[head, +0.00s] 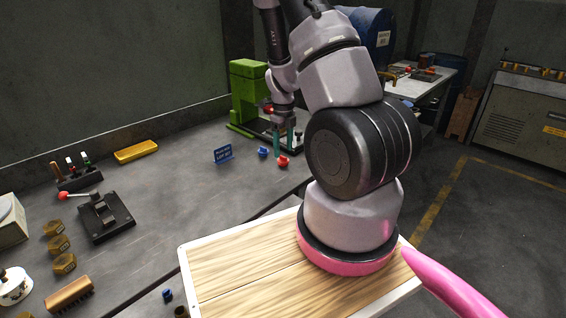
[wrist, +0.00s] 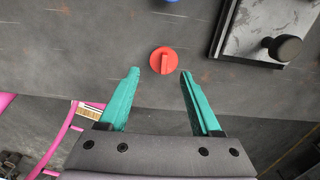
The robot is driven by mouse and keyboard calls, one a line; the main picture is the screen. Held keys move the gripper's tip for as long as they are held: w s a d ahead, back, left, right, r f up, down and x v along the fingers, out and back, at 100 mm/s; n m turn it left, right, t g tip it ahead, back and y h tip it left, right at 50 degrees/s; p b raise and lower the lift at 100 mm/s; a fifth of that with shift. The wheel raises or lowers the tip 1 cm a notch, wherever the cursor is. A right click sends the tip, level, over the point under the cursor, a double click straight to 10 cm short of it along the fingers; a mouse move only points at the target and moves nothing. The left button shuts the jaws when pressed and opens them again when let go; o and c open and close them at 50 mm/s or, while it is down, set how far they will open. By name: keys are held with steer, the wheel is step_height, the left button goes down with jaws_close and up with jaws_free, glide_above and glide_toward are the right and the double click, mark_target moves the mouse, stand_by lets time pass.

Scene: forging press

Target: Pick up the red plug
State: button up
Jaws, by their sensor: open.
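The red plug (head: 283,161) sits on the grey bench near its right end, in front of the green press. In the wrist view the red plug (wrist: 163,61) is a round disc with a raised grip bar, just beyond and between my fingertips. My gripper (wrist: 160,73) has two teal fingers, spread open with nothing between them. In the head view my gripper (head: 286,142) hangs above the bench, pointing down close to the plug. I cannot tell its exact height above the plug.

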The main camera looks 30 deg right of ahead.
mark_target(284, 158)
steer(key=f, duration=0.3)
steer(key=shift+d+f, duration=0.3)
steer(key=shift+f, duration=0.1)
steer(key=shift+w+f, duration=0.1)
steer(key=shift+f, duration=0.45)
steer(key=c, duration=0.5)
